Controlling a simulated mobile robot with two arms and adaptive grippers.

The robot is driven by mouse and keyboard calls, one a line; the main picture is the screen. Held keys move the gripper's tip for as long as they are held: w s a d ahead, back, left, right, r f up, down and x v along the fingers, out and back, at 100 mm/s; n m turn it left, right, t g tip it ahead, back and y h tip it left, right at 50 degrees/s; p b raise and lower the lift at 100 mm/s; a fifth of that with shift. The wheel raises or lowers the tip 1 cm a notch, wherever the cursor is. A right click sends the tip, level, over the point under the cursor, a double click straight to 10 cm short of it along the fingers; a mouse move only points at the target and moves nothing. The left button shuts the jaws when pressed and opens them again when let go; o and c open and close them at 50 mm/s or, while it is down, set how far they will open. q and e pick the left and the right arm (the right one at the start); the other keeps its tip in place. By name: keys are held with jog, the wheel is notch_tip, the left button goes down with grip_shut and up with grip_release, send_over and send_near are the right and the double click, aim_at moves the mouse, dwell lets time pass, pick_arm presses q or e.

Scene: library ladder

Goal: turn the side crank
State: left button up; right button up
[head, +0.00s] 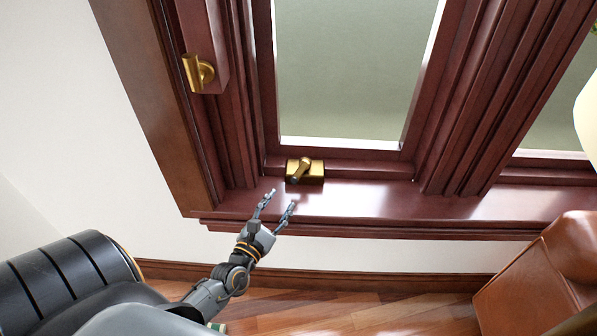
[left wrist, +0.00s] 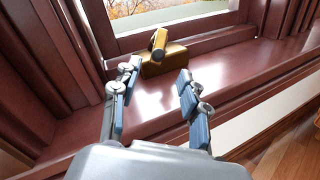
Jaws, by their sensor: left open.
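A brass crank (head: 311,168) with a short folded handle sits at the foot of the window frame, on the sill; it also shows in the left wrist view (left wrist: 165,58). A second brass fitting (head: 200,73) with a cylindrical grip is on the side of the frame, higher and to the left in the head view. I cannot tell which one is the side crank. My left gripper (head: 280,199) is open and empty over the front of the sill. Its fingers (left wrist: 160,72) point toward the crank on the sill, apart from it. My right gripper is not in view.
The dark red wooden sill (head: 380,203) is clear to the right of the crank. Window posts (head: 485,95) rise above it. A brown leather seat (head: 545,280) stands at the lower right, and a pale rounded object (head: 588,120) is at the right edge.

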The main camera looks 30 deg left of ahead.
aim_at(295, 179)
pick_arm(q)
jog(key=w, duration=0.3)
jog(key=w+a, duration=0.1)
jog(key=w, duration=0.7)
jog(key=shift+a+b, duration=0.35)
jog(key=shift+a, duration=0.05)
jog(key=shift+w+a, duration=0.1)
jog(key=shift+w, duration=0.45)
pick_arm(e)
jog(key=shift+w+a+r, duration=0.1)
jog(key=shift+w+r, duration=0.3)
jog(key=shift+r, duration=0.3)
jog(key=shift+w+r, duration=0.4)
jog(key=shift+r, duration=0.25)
pick_arm(q)
grip_shut()
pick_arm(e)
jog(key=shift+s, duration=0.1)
